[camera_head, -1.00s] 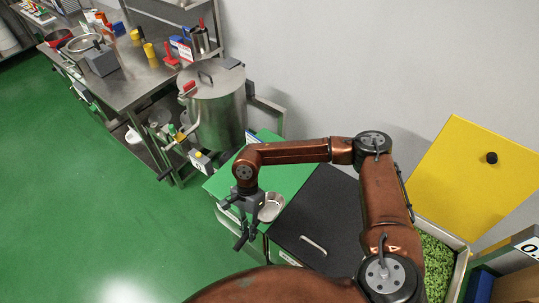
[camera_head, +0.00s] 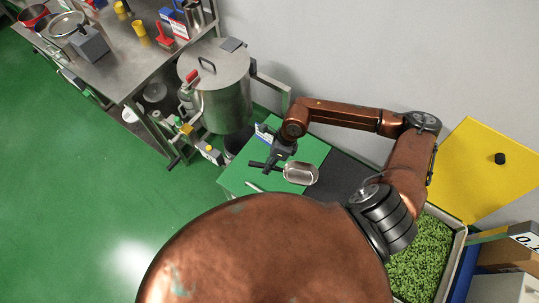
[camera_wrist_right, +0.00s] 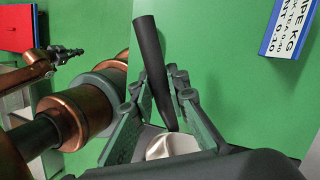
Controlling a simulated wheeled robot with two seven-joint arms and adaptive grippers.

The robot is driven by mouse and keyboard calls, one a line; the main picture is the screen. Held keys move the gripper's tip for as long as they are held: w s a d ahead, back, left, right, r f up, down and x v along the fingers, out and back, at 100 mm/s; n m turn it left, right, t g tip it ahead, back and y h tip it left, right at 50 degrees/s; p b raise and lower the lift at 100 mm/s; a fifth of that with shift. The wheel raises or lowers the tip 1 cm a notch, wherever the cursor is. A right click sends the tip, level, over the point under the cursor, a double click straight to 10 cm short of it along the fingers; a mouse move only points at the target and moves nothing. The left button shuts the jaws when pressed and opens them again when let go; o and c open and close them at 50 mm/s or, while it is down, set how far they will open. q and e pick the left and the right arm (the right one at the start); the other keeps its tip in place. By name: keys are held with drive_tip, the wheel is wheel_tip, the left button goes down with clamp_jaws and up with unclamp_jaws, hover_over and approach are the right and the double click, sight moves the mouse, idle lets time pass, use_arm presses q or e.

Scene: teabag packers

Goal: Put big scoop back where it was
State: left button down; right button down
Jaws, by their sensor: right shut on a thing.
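The big scoop has a metal bowl (camera_head: 301,174) and a black handle (camera_wrist_right: 150,62). My right gripper (camera_head: 277,160) is shut on the scoop close to where the handle meets the bowl. It holds the scoop over the green top (camera_head: 317,148). In the right wrist view, the handle passes between the fingers (camera_wrist_right: 168,100) and part of the bowl shows beneath them. I cannot tell whether the scoop touches the green top. My left gripper does not show in the head view.
A labelled blue-and-white box (camera_wrist_right: 288,28) stands on the green top. A large lidded metal pot (camera_head: 222,95) is at the left. An open bin of green leaves (camera_head: 425,255), with a yellow lid (camera_head: 470,165), is at the right.

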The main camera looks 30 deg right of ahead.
drive_tip(key=w+f, duration=0.2)
drive_tip(key=w+d+f, duration=0.1)
drive_tip(key=w+f, duration=0.1)
drive_tip(key=w, duration=0.1)
drive_tip(key=w+d+f+p, duration=0.1)
drive_tip(key=w+f, duration=0.2)
drive_tip(key=shift+w+d, duration=0.15)
drive_tip(key=shift+w, duration=0.1)
drive_tip(key=shift+w+f, duration=0.35)
drive_tip(key=shift+f, duration=0.05)
wheel_tip(320, 180, down, 3)
drive_tip(key=shift+w+d+f+p, duration=0.1)
drive_tip(key=shift+f+p, duration=0.05)
drive_tip(key=shift+p, duration=0.4)
drive_tip(key=shift+f, duration=0.1)
drive_tip(key=c, duration=2.3)
unclamp_jaws()
drive_tip(key=o, duration=0.4)
